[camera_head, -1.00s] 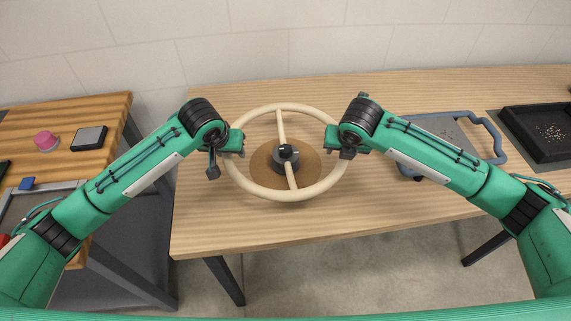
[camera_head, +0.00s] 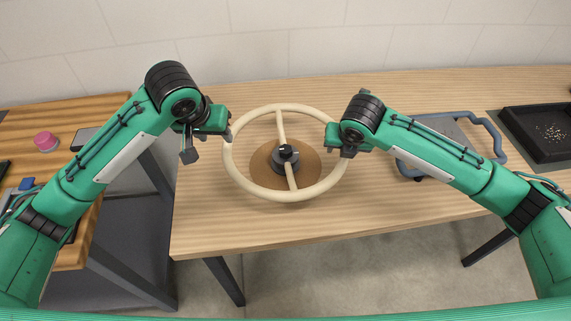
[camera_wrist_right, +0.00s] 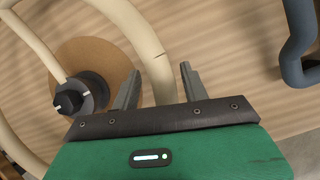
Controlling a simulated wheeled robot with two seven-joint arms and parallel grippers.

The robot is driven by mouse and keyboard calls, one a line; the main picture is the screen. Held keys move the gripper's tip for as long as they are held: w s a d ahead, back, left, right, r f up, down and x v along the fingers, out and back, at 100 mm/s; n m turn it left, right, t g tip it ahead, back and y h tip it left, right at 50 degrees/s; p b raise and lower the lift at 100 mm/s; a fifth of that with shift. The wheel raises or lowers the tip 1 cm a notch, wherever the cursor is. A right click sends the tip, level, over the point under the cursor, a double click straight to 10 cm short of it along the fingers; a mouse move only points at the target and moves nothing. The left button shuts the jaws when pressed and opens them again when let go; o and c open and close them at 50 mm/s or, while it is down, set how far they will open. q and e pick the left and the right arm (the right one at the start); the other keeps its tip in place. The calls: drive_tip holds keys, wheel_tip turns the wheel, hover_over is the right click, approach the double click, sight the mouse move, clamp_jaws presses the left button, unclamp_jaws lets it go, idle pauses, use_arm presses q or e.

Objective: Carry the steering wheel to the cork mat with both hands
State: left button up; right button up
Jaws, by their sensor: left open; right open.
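The cream steering wheel (camera_head: 285,197) with a dark hub lies flat, centred over the round brown cork mat (camera_head: 311,165) on the table. In the right wrist view the wheel's rim (camera_wrist_right: 148,38) and the cork mat (camera_wrist_right: 108,60) also show. My right gripper (camera_head: 331,143) is open at the wheel's right side. In the right wrist view its two fingers (camera_wrist_right: 157,88) stand apart, one on each side of the rim. My left gripper (camera_head: 229,128) is open at the wheel's upper left, just off the rim. Its fingertips are small and partly hidden.
A grey tray with blue handles (camera_head: 455,138) stands to the right, partly behind my right arm. A black bin (camera_head: 540,133) is at the far right. A lower side table (camera_head: 70,115) at the left holds a pink object (camera_head: 46,142). The table's front is clear.

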drive_tip(key=v, duration=1)
drive_tip(key=shift+s+r, duration=0.1)
drive_tip(key=shift+r, duration=0.1)
drive_tip(key=shift+f, duration=0.1)
